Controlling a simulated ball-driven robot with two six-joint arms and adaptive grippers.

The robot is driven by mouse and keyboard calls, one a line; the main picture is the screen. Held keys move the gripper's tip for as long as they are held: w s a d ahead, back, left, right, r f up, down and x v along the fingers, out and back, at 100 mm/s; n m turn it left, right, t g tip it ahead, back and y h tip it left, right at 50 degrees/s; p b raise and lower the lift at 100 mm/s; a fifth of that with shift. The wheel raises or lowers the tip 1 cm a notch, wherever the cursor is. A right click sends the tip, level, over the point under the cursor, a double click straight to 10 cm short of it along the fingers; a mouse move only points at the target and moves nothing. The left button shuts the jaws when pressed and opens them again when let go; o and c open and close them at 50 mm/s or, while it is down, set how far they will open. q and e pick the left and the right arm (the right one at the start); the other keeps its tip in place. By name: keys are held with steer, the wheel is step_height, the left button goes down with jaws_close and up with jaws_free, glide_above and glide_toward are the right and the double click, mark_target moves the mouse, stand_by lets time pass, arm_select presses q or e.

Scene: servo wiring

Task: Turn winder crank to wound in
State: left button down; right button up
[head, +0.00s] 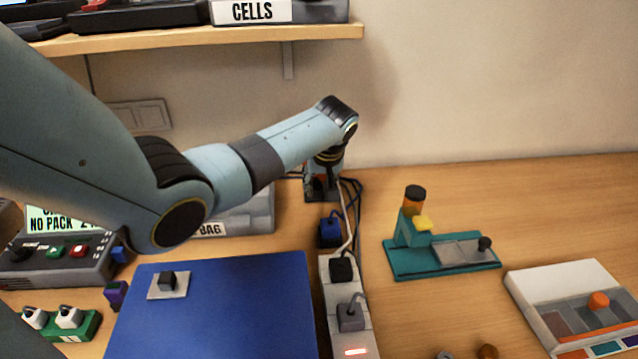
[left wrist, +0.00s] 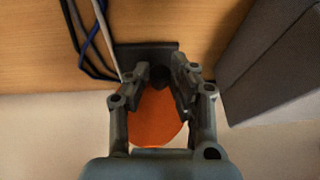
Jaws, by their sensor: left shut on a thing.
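The winder shows in the left wrist view as an orange disc (left wrist: 157,118) on a dark base (left wrist: 140,50). A dark knob, apparently the crank (left wrist: 160,74), shows between the fingertips. My left gripper (left wrist: 158,82) is shut on the crank, reaching down over the winder. In the head view the left gripper (head: 325,178) is at the back of the table, just behind the power strip, and hides most of the winder (head: 318,193). The crank's exact angle cannot be told. My right gripper is not in view.
Dark, blue and white cables (left wrist: 88,40) lie beside the winder. A power strip (head: 335,305) with plugs runs toward the front. A grey box (head: 255,217) stands left of the winder. A teal fixture (head: 435,260) and white tray (head: 555,280) stand right. A shelf (head: 230,38) hangs above.

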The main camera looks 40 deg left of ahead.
arm_select(q)
steer(key=shift+r+g+y, duration=0.1)
steer(key=shift+g+y, duration=0.3)
steer(key=shift+g+y+b, duration=0.4)
steer(key=shift+g+y, duration=0.1)
steer(key=shift+r+m+g+y+b, duration=0.1)
steer(key=shift+m+g+y+b, duration=0.4)
steer(key=shift+g+y+b, duration=0.55)
steer(key=shift+r+g+b, duration=0.2)
steer(key=shift+g+b, duration=0.05)
steer(key=shift+b, duration=0.5)
